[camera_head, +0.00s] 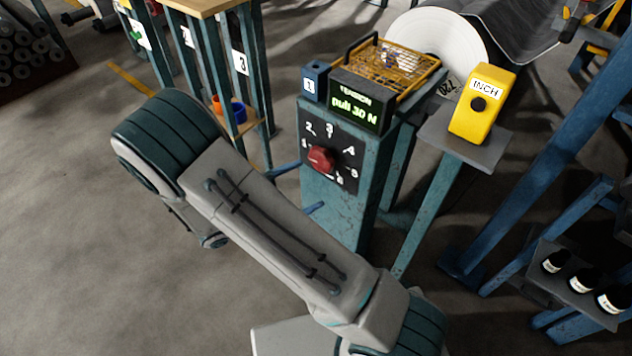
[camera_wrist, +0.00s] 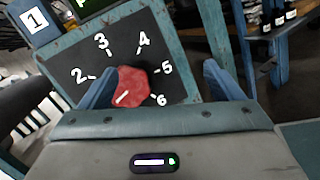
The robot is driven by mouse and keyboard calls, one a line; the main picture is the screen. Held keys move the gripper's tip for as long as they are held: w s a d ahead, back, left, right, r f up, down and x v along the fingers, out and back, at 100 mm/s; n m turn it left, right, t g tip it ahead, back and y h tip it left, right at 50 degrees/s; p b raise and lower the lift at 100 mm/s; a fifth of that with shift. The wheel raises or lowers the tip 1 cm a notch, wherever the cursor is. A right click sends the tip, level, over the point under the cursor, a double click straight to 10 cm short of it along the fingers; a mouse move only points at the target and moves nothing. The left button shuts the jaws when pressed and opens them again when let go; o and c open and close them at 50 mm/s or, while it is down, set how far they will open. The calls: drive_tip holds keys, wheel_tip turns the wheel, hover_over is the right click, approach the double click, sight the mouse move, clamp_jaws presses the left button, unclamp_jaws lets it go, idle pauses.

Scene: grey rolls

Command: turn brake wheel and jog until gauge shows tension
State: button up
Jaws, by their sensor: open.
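A red brake wheel (camera_head: 321,159) sits on a black dial plate numbered 1 to 6, on the front of a teal post. In the wrist view the wheel (camera_wrist: 131,87) lies near the left finger. Its white mark points down-left, where the 1 is hidden. My gripper (camera_wrist: 160,68) is open, with its blue fingers apart and the wheel between them in the picture; I cannot tell whether they touch it. The gauge (camera_head: 355,109) above the dial reads "TENSION pull 30 N" in green. A yellow INCH box (camera_head: 481,104) with a black button stands right.
A blue box marked 1 (camera_head: 314,81) and a yellow wire cage (camera_head: 401,69) sit on top of the post. A large white roll (camera_head: 440,40) is behind. A blue frame with a shelf of dark bottles (camera_head: 581,281) stands right. Open floor lies left.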

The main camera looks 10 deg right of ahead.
sight(318, 162)
drive_tip(key=w+a+f+n+t+b, duration=0.2)
drive_tip(key=a+f+n+t+b, duration=0.1)
drive_tip(key=a+f+n+t, duration=0.35)
drive_tip(key=shift+m+t, duration=0.35)
drive_tip(key=shift+m, duration=0.4)
drive_tip(key=b+x, duration=0.1)
drive_tip(key=x, duration=0.3)
drive_tip(key=b+x, duration=0.1)
drive_tip(key=x, duration=0.4)
drive_tip(key=f+b+x, duration=0.1)
drive_tip(key=x, duration=0.3)
drive_tip(key=shift+d, duration=0.7)
drive_tip(key=c, duration=1)
